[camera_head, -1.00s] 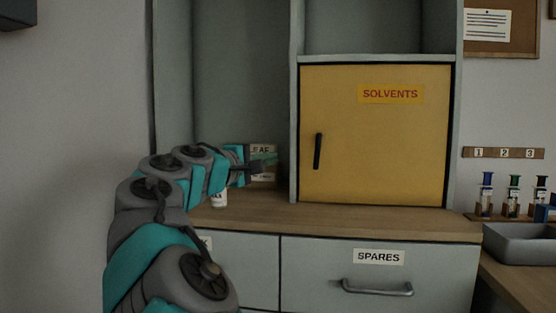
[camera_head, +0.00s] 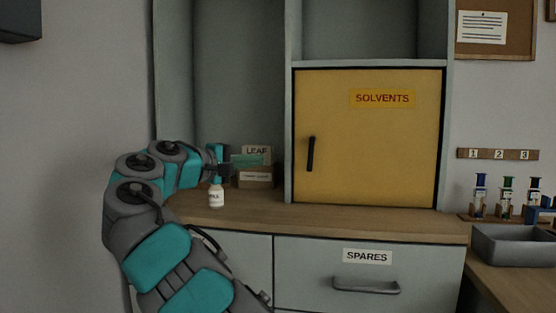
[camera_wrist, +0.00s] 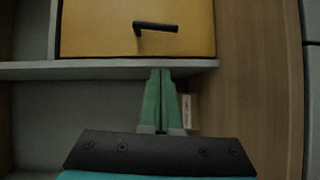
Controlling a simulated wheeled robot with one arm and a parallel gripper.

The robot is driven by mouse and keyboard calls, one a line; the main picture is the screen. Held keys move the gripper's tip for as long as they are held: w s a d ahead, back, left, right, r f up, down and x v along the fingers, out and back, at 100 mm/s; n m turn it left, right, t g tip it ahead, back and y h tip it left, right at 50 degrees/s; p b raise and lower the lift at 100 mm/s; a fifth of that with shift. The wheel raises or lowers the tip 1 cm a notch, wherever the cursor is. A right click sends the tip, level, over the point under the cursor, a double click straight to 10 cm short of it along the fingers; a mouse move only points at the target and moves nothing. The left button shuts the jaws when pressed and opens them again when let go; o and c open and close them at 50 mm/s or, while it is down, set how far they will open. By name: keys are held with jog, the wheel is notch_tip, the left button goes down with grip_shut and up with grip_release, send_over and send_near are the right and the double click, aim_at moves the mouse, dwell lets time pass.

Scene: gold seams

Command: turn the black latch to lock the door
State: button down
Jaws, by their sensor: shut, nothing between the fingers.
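The black latch (camera_head: 310,153) is on the left side of the yellow SOLVENTS door (camera_head: 375,140). Its handle hangs nearly upright in the head view. The door looks closed in its frame. In the wrist view the latch (camera_wrist: 155,28) lies across the picture with a bend at its left end, on the yellow door (camera_wrist: 95,35). My gripper (camera_head: 247,160) is left of the door, apart from the latch, in front of the open bay. In the wrist view its green fingers (camera_wrist: 160,75) are together, with nothing between them, below the latch.
A white bottle (camera_head: 216,196) stands on the wooden counter (camera_head: 320,216) just below my gripper. Small labelled boxes (camera_head: 256,180) stand behind it. A grey upright (camera_head: 289,130) separates the bay from the door. The counter before the door is clear.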

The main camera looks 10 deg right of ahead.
jog(key=s+d+b+x, duration=0.1)
jog(key=s+b+x, duration=0.1)
jog(key=x, duration=1)
jog(key=shift+d+f, duration=0.15)
jog(key=shift+d, duration=0.25)
jog(key=shift+s+d, duration=0.1)
jog(key=shift+d, duration=0.1)
jog(key=shift+s+d+f+n+h+b, duration=0.2)
jog(key=shift+d+n+h+b, duration=0.1)
jog(key=shift+d+n+b, duration=0.25)
jog(key=shift+a, duration=0.15)
